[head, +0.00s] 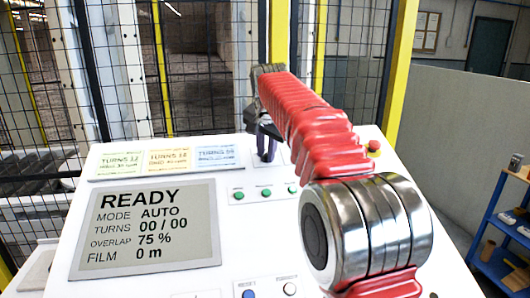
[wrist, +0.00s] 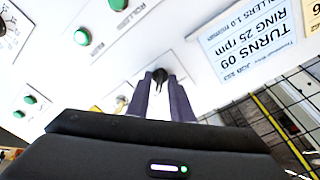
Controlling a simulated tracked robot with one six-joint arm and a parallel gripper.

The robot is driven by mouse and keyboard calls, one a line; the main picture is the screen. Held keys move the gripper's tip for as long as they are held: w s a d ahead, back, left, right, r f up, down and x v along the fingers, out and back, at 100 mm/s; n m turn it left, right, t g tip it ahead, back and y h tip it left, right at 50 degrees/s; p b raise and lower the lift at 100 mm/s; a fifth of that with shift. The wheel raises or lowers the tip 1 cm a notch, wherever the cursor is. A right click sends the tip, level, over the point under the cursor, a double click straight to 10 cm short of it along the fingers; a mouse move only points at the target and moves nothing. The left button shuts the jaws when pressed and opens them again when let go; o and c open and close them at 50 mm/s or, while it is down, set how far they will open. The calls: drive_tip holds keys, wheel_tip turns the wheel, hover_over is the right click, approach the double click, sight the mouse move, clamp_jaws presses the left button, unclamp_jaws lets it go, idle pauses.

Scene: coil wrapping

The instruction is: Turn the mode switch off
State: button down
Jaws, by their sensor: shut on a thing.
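The white control panel (head: 250,240) stands in front of me. Its screen (head: 150,230) reads READY, MODE AUTO, TURNS 00 / 00. The mode switch (wrist: 160,73) shows in the wrist view as a small black knob on the panel face, mostly covered by my fingers. My gripper (wrist: 161,84) is shut on it, with one dark finger on each side. In the head view my gripper (head: 266,152) reaches down to the panel's upper part, right of the paper labels, and hides the switch. The switch's own markings cannot be read.
Green buttons (head: 265,192) sit just below my gripper, and a red button (head: 374,146) lies to the right. Blue (head: 248,294) and white (head: 290,289) buttons are at the bottom. A mesh fence (head: 190,80) stands behind the panel; a blue shelf (head: 500,245) stands at right.

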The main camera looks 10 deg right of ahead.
drive_tip(key=shift+n, duration=0.3)
drive_tip(key=n, duration=0.8)
drive_tip(key=shift+d+y, duration=0.1)
drive_tip(key=shift+y, duration=0.3)
drive_tip(key=shift+n, duration=0.3)
drive_tip(key=c, duration=1.9)
unclamp_jaws()
drive_tip(key=shift+r, duration=0.15)
drive_tip(key=v, duration=1.3)
drive_tip(key=shift+s, duration=0.3)
